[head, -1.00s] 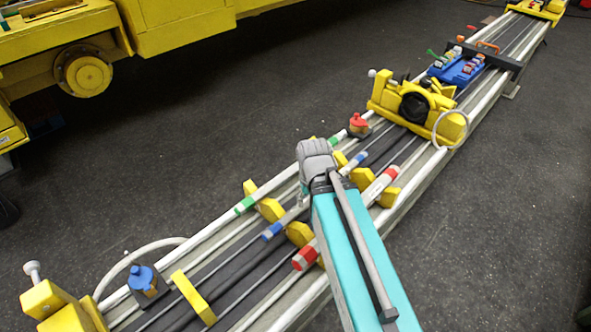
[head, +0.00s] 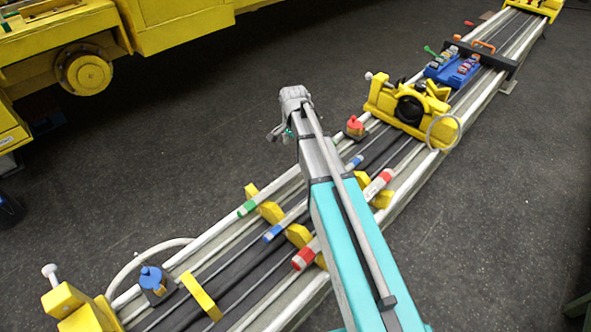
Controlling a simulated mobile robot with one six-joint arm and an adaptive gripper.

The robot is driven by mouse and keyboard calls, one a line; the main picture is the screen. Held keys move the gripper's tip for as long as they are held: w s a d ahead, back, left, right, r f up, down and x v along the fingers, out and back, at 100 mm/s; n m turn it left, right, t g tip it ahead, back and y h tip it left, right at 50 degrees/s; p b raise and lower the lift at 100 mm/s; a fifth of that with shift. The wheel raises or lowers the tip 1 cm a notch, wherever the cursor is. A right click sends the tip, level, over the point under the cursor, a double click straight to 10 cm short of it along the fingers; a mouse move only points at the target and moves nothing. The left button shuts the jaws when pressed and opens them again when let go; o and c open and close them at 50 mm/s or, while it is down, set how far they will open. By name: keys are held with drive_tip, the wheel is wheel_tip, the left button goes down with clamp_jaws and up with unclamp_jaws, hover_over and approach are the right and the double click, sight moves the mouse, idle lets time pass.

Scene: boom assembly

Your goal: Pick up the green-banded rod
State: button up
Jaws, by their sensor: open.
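The green-banded rod (head: 247,208) lies at the far-left side of the boom frame, resting in yellow notched supports (head: 271,212). Its near green end shows; its far part is hidden behind my arm. My gripper (head: 281,132) is small in view, past the far rail and above the dark floor, up and right of the rod's near end. It is open and holds nothing that I can see. It is apart from the rod in the picture; its exact height is unclear.
A blue-banded rod (head: 272,233) and a red-banded rod (head: 305,254) lie parallel on the frame. A red-topped part (head: 355,127), a blue part (head: 153,280) and a yellow clamp unit (head: 409,105) stand along it.

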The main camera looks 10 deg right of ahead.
sight(293, 170)
drive_tip(key=shift+w, duration=0.3)
wheel_tip(293, 170, down, 8)
drive_tip(key=b, duration=0.8)
drive_tip(key=shift+f+b, duration=0.25)
drive_tip(key=shift+b, duration=0.1)
idle(0.5)
drive_tip(key=shift+a+f+b, duration=0.15)
drive_tip(key=shift+f+b, duration=2.45)
clamp_jaws()
